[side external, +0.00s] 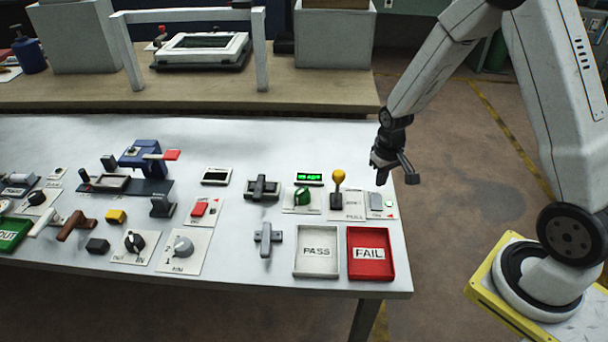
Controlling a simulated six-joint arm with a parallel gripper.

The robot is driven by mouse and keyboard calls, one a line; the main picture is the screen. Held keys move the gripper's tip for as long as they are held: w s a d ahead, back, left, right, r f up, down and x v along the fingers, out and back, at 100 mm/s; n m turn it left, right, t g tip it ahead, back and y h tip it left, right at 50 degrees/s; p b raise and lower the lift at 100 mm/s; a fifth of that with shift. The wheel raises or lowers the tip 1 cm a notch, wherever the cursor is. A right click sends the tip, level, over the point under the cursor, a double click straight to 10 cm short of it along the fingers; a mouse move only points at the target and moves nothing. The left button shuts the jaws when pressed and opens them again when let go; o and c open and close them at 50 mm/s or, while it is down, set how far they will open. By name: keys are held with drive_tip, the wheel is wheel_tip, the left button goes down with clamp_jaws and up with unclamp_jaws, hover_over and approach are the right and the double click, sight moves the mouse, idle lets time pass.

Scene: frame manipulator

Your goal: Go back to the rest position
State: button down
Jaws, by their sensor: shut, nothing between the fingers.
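My gripper (381,177) hangs at the right edge of the white table, pointing down. It is shut and holds nothing. It is above the table's right side, just right of the yellow-knobbed lever (338,177) and apart from it. The fingertips are small and dark in this view. My arm rises from its base at the right, beyond the table.
The white table (330,275) bears a white PASS tray (317,271), a red FAIL tray (370,273), a green-lit display (309,179), a blue clamp-like device (142,155) and several switches and knobs. A wooden bench (330,90) stands behind. Open floor lies to the right.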

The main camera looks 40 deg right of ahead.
drive_tip(key=s+a+r+n+t, duration=0.2)
drive_tip(key=s+a+r, duration=0.7)
drive_tip(key=a+r, duration=0.1)
drive_tip(key=shift+r+n, duration=0.25)
drive_tip(key=shift+n, duration=0.05)
